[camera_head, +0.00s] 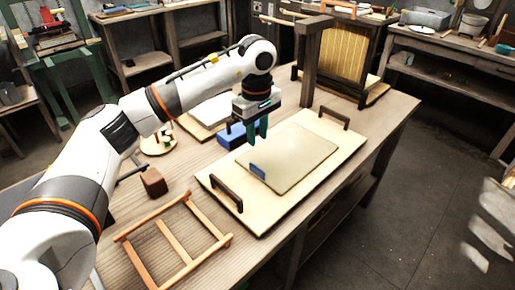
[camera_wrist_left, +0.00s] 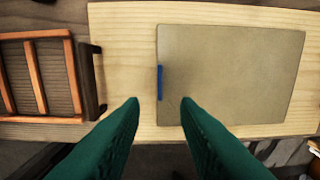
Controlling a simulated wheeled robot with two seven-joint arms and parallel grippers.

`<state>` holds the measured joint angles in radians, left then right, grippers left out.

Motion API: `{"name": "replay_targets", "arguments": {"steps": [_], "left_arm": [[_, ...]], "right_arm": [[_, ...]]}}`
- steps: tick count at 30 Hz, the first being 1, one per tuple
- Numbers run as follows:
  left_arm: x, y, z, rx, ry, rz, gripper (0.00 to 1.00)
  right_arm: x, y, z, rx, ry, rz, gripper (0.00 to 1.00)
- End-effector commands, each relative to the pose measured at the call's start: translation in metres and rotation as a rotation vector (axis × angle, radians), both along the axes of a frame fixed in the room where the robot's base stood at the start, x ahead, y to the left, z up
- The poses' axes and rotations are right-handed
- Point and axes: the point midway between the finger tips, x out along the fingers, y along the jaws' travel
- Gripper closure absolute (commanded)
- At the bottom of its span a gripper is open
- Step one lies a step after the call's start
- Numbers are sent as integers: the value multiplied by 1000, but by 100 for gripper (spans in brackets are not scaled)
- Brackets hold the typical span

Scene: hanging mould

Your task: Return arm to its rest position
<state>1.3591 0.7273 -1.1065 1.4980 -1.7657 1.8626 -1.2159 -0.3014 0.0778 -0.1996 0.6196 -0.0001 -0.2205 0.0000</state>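My left arm (camera_head: 190,95) reaches in from the left over the workbench. Its gripper (camera_head: 258,140) points down above the pale wooden board (camera_head: 225,190), and no object shows between its fingers. In the left wrist view the two green fingers (camera_wrist_left: 160,106) are apart. A beige sheet (camera_head: 300,158) lies flat on the board, also seen in the left wrist view (camera_wrist_left: 235,70). A small blue strip (camera_head: 257,171) sits at the sheet's near left edge; it shows between the fingertips' lines in the wrist view (camera_wrist_left: 160,82). My right gripper is not in view.
Dark handles (camera_head: 227,194) stand at the board's ends. A wooden frame (camera_head: 175,240) and a brown block (camera_head: 153,182) lie on the bench at left. A blue container (camera_head: 232,138) stands behind the gripper. An upright post with an arm (camera_head: 310,65) and a framed mould (camera_head: 340,60) stand at back.

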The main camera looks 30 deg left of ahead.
Motion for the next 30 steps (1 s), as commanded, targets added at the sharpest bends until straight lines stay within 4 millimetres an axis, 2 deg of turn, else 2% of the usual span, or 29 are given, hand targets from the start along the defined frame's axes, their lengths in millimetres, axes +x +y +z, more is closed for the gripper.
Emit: {"name": "replay_targets", "arguments": {"steps": [6, 20, 23, 30], "left_arm": [[0, 0, 14, 0, 0, 0, 71], [0, 0, 14, 0, 0, 0, 71], [0, 0, 23, 0, 0, 0, 71], [0, 0, 68, 0, 0, 0, 71]], "right_arm": [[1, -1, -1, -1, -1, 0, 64], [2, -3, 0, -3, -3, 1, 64], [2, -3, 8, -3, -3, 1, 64], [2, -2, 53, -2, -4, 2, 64]]}}
